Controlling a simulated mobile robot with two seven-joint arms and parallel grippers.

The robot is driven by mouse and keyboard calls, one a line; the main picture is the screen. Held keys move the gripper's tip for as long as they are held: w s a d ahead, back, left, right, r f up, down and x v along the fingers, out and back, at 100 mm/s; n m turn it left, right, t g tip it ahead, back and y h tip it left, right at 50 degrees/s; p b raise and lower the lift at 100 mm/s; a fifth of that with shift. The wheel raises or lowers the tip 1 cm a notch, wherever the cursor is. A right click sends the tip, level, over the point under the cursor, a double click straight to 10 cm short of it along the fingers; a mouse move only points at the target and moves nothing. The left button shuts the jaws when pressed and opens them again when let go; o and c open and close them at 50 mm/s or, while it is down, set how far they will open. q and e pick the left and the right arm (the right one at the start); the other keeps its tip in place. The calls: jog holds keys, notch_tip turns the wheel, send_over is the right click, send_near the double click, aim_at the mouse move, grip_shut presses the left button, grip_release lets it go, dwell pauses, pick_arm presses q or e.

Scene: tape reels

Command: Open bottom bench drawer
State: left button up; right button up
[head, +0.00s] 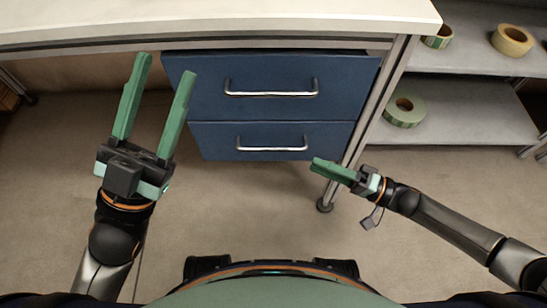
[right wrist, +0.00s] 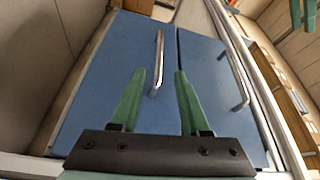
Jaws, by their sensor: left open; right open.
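The blue bottom bench drawer (head: 222,143) sits below a blue upper drawer (head: 205,90) and looks shut. Its silver bar handle (head: 272,149) runs across its front. My right gripper (head: 314,164) is just right of and below this handle, seen edge-on. In the right wrist view the picture is turned; the bottom drawer (right wrist: 108,85) is the left panel, and its handle (right wrist: 158,60) lines up with the gap between my open, empty fingers (right wrist: 158,75). Contact cannot be told. My left gripper (head: 167,65) is open and empty, left of the drawers.
The pale bench top (head: 200,20) overhangs the drawers. A metal leg (head: 372,105) stands right of them. Grey shelves (head: 460,105) at the right hold tape rolls, including a green one (head: 404,110) and a tan one (head: 512,40). The floor (head: 235,205) before the drawers is clear.

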aim_at(274, 148)
jog(key=b+x, duration=0.3)
jog(key=x, duration=0.9)
jog(key=shift+a+f, duration=0.15)
jog(key=shift+a, duration=0.05)
grip_shut()
dwell(1.0)
